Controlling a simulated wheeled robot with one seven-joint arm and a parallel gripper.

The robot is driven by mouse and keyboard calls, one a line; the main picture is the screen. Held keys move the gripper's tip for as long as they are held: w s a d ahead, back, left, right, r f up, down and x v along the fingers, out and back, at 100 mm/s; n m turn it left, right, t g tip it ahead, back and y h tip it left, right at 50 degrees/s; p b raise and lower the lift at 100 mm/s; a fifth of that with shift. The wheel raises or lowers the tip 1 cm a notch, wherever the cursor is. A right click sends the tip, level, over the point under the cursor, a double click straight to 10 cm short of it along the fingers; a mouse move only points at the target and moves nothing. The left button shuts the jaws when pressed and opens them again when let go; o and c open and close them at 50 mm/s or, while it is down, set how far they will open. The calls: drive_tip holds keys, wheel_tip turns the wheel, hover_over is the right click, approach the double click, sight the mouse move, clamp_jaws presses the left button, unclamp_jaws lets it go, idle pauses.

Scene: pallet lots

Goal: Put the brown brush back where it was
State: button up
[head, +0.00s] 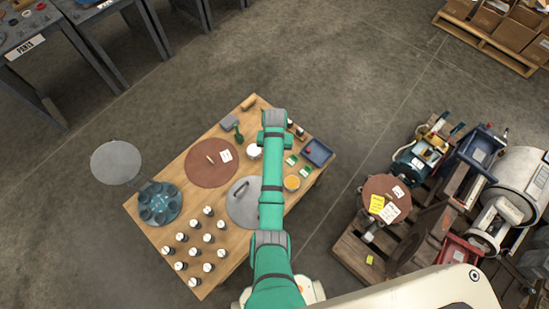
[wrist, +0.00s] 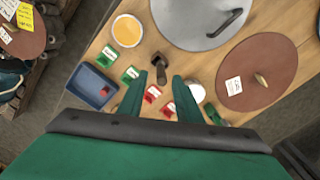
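My gripper (wrist: 161,80) is open, its two green fingers apart, over the wooden table in the wrist view. Nothing is held between the fingers. In the head view my arm reaches over the table and hides what lies beneath it. A small dark brown upright piece (wrist: 160,62) shows between the fingertips on the table; it may be the brown brush, but I cannot tell. A tan, stick-like piece (head: 210,159) lies on a brown round disc (head: 205,172) beside a white note; it also shows in the wrist view (wrist: 262,79).
The table holds a blue tray (head: 317,152), a yellow bowl (head: 291,183), a grey lid (head: 240,210), a green-handled piece (head: 237,132), a tan block (head: 249,102), cards, and several white-capped jars. A loaded pallet (head: 350,250) stands right of the table.

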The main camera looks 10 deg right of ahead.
wheel_tip(320, 180, up, 8)
drive_tip(key=s+f+n+t+h, duration=0.15)
drive_tip(key=s+f+t, duration=0.25)
drive_tip(key=s+f, duration=0.5)
drive_tip(key=s+a+n+t, duration=0.1)
drive_tip(key=s+a+t, duration=0.3)
drive_tip(key=s, duration=0.6)
drive_tip(key=s+a+r+t, duration=0.2)
drive_tip(key=s+r, duration=0.3)
drive_tip(key=r, duration=0.4)
drive_tip(key=s+a+r+n+t+y, duration=0.1)
drive_tip(key=s+a+r+t, duration=0.2)
drive_tip(key=s+r, duration=0.3)
drive_tip(key=s+a+r+t, duration=0.2)
drive_tip(key=s+r, duration=0.4)
drive_tip(key=r, duration=0.5)
drive_tip(key=shift+a+r+n, duration=0.35)
drive_tip(key=shift+a, duration=0.2)
drive_tip(key=shift+d, duration=0.15)
